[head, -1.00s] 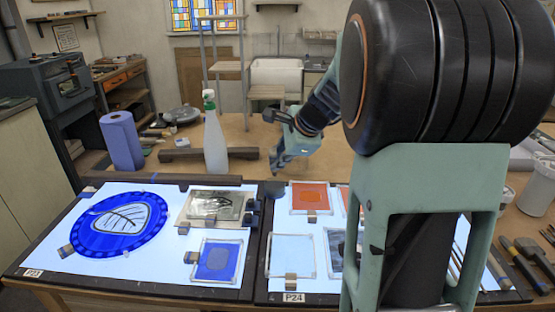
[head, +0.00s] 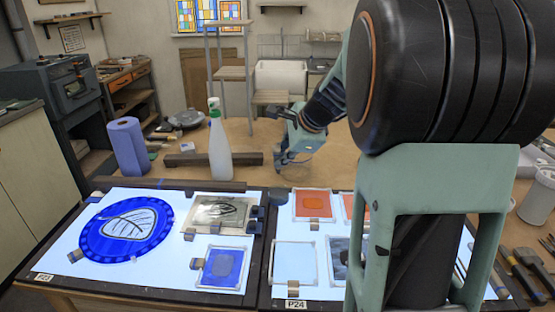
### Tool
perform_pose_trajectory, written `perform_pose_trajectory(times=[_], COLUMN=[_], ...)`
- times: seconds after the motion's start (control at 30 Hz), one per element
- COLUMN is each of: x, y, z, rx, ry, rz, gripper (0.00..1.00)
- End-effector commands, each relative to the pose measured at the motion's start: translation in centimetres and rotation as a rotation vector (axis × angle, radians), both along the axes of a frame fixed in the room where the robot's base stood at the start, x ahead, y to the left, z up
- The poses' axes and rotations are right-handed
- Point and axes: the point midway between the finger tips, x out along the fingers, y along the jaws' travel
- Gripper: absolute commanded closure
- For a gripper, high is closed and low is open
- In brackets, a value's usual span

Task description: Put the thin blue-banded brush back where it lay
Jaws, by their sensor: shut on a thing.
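My gripper (head: 287,161) hangs over the brown bench just behind the light panels, right of the spray bottle. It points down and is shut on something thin. The thin blue-banded brush cannot be made out at the fingers, which are small and partly hidden by my wrist. Some thin handles (head: 465,252) lie at the right end of the right light panel (head: 272,292), mostly hidden behind my arm. I cannot tell their bands.
A spray bottle (head: 219,150) stands left of my gripper, before a dark wooden bar (head: 185,159). Framed glass pieces (head: 294,262) and a blue leaf roundel (head: 100,243) cover the panels. Pliers (head: 523,272) and a white tub (head: 538,200) are at right.

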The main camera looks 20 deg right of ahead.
Motion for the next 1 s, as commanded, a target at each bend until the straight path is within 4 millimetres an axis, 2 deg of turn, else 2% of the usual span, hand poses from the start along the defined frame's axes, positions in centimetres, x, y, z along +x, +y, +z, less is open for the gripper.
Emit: perform_pose_trajectory(times=[0.03, 0.6, 0.7, 1.0], x=[0.0, 0.0, 0.0, 0.0], y=[0.0, 0.0, 0.0, 0.0], z=[1.4, 8.1, 8.6, 8.5], rx=[-0.001, -0.001, 0.000, -0.007], ry=[-0.002, -0.002, -0.002, -0.001], rz=[0.000, 0.000, 0.000, 0.004], gripper=[1.00, 1.00, 1.00, 1.00])
